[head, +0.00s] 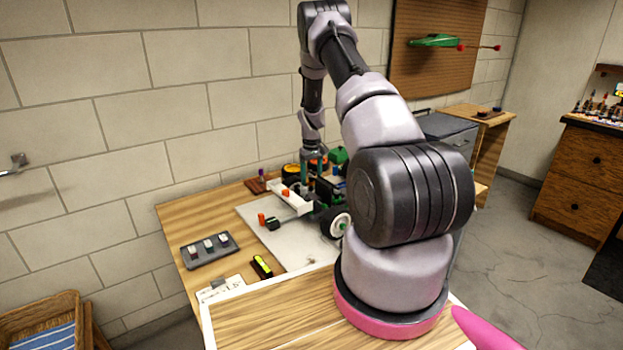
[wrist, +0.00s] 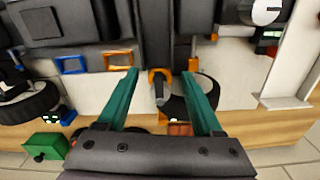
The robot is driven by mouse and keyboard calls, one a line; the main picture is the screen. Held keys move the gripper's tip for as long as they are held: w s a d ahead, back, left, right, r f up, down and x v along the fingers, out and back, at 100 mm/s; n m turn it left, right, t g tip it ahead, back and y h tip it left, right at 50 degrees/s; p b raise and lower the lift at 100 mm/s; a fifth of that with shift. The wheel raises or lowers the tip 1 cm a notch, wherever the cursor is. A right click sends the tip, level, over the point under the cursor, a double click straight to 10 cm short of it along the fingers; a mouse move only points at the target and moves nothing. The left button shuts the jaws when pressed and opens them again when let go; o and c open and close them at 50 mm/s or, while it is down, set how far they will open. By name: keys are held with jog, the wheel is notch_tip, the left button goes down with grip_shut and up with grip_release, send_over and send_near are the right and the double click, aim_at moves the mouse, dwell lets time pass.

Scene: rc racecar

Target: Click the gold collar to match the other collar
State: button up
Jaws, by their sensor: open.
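My gripper (wrist: 162,74) is open, its two green fingers pointing down at the racecar. It also shows in the head view (head: 314,168), low over the car's far side. In the wrist view a gold-orange arched collar (wrist: 160,74) lies between the fingertips, with a gap to each finger. An orange open frame (wrist: 119,60) and a blue one (wrist: 72,64) are to the left. I cannot tell which part is the matching collar. The racecar (head: 338,222) stands on a pale board; my arm hides much of it.
A grey tray (head: 210,250) with small blocks and a yellow-black item (head: 262,267) lie near the table's front. A green box (wrist: 45,146) is at the wrist view's lower left. The wooden table (head: 190,212) is bare at left.

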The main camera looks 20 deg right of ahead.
grip_shut()
jog(key=shift+m, duration=1.9)
grip_release()
jog(key=shift+r, duration=0.1)
notch_tip(320, 180, up, 11)
jog(key=shift+f, duration=0.2)
